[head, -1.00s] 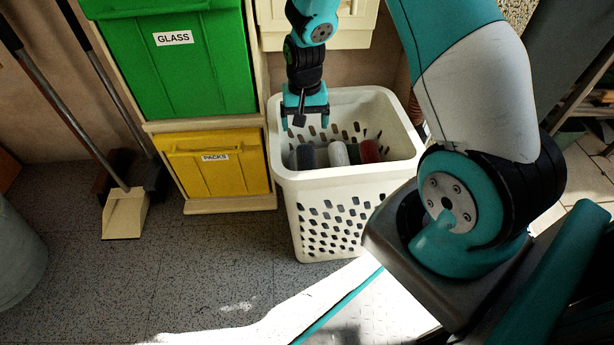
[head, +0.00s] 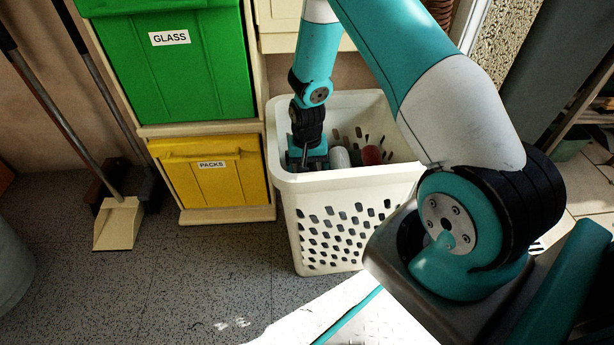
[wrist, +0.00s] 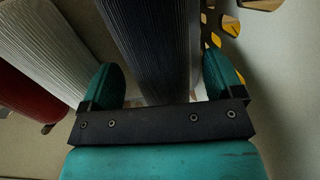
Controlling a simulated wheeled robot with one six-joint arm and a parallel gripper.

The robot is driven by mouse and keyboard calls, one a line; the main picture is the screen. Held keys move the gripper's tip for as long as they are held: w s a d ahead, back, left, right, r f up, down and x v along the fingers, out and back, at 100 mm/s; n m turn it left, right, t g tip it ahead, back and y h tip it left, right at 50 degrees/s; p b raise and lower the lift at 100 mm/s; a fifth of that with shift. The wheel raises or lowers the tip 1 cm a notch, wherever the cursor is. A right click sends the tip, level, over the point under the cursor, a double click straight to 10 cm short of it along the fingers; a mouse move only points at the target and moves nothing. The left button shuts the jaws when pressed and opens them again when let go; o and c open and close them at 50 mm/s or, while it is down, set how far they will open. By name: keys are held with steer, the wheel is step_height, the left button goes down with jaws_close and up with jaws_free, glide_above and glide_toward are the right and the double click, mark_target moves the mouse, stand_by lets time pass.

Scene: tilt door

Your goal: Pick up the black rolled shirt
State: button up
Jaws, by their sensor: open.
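The black rolled shirt (wrist: 152,50) is a dark ribbed roll inside the white basket (head: 345,228). In the wrist view it lies between the two teal fingers of my gripper (wrist: 165,88), which are apart, with a gap on the left side and a narrow one on the right. My gripper (head: 307,162) is down inside the basket at its left end in the head view. There it hides most of the black shirt.
A white roll (wrist: 48,42) and a red roll (wrist: 25,92) lie beside the black one. The basket wall is close on the right in the wrist view. A yellow bin (head: 212,180) and a green bin (head: 170,65) stand left of the basket.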

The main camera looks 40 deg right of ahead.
steer(key=shift+f, duration=0.9)
steer(key=shift+c, duration=0.2)
steer(key=shift+r, duration=0.1)
steer(key=c, duration=1)
